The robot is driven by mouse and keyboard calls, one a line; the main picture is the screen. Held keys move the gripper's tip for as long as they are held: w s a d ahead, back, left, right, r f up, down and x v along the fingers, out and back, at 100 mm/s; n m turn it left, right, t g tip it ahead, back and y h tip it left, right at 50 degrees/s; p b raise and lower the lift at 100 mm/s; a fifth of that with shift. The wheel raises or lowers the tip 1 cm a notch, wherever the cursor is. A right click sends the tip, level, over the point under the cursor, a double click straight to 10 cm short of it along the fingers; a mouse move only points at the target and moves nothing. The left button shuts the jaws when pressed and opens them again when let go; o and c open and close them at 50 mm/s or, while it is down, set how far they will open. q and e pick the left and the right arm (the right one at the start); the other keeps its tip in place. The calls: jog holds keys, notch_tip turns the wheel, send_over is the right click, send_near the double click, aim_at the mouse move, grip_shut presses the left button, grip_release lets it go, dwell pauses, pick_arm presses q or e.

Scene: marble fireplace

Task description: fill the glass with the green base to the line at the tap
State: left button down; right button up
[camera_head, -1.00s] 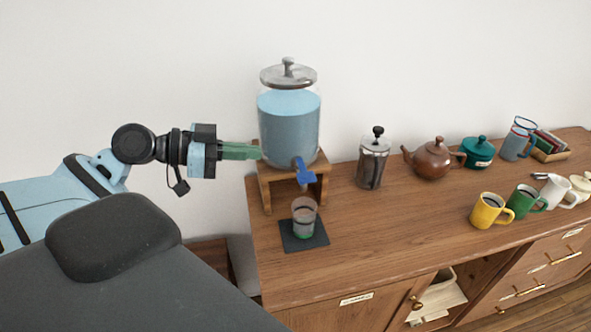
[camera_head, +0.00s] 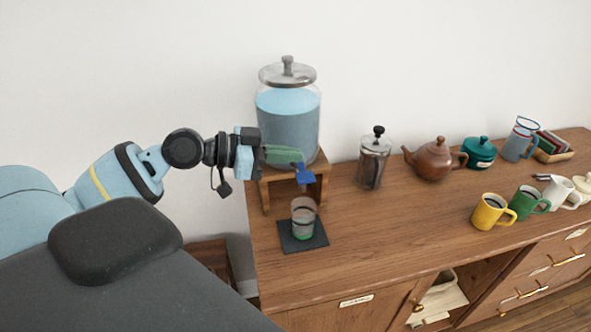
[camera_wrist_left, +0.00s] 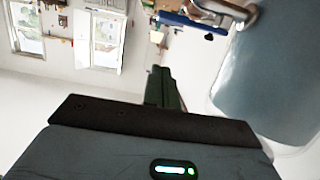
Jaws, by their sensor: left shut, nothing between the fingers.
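The glass with the green base (camera_head: 303,219) stands upright on a dark square mat (camera_head: 288,242), under the tap. A dark line shows around it; I cannot tell whether it holds water. The glass dispenser (camera_head: 288,128) holds blue-tinted water and stands on a wooden stand (camera_head: 265,191). Its tap has a blue lever (camera_head: 305,175), also in the left wrist view (camera_wrist_left: 190,22) beside the metal spout (camera_wrist_left: 240,12). My left gripper (camera_head: 300,157) is shut and empty, its green fingers in front of the dispenser, just above and left of the lever. Contact with the lever is unclear.
A French press (camera_head: 373,162), a brown teapot (camera_head: 434,160) and a teal pot (camera_head: 479,154) stand to the right on the wooden cabinet (camera_head: 400,235). Yellow (camera_head: 488,212) and green (camera_head: 526,201) mugs stand nearer the front. The cabinet top between glass and mugs is clear.

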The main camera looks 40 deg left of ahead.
aim_at(304, 177)
pick_arm(q)
jog(key=f, duration=0.3)
jog(key=w+d+f, duration=0.1)
jog(key=shift+f, duration=0.15)
pick_arm(e)
jog(key=shift+w+d+r, duration=0.1)
jog(key=shift+d, duration=0.05)
